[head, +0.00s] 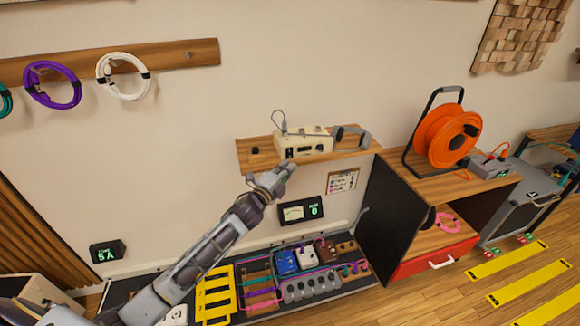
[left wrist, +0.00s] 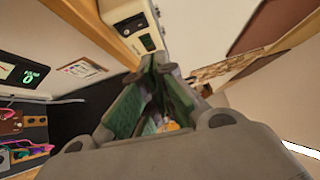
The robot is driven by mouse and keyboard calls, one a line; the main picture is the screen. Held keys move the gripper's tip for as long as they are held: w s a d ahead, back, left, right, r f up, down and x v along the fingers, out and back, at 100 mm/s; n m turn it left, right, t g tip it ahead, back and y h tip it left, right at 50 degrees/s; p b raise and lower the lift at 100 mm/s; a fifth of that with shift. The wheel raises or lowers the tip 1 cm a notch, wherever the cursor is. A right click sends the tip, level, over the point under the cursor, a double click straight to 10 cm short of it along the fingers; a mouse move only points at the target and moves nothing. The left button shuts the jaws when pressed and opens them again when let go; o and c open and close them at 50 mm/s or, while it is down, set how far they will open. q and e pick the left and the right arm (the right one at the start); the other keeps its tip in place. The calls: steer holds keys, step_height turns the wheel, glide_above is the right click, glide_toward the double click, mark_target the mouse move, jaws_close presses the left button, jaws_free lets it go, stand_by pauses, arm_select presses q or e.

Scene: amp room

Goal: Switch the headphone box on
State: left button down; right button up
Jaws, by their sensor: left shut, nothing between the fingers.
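My left gripper (head: 290,170) is shut and empty, just below and in front of the box at the shelf's front edge. In the left wrist view the gripper (left wrist: 158,68) points up close to the box (left wrist: 128,15), whose dark switch panel (left wrist: 148,42) shows just left of the fingertips. I cannot tell whether they touch. My right gripper is not in view.
Below the shelf stand a meter (head: 301,210) and a bench with several pedals (head: 287,262) and cables. A wooden cabinet (head: 450,188) with an orange cable reel (head: 447,137) stands to the right. Yellow floor strips (head: 507,259) lie at the lower right.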

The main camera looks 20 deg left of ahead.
arm_select(q)
steer(key=v, duration=0.5)
steer(key=shift+r, duration=0.35)
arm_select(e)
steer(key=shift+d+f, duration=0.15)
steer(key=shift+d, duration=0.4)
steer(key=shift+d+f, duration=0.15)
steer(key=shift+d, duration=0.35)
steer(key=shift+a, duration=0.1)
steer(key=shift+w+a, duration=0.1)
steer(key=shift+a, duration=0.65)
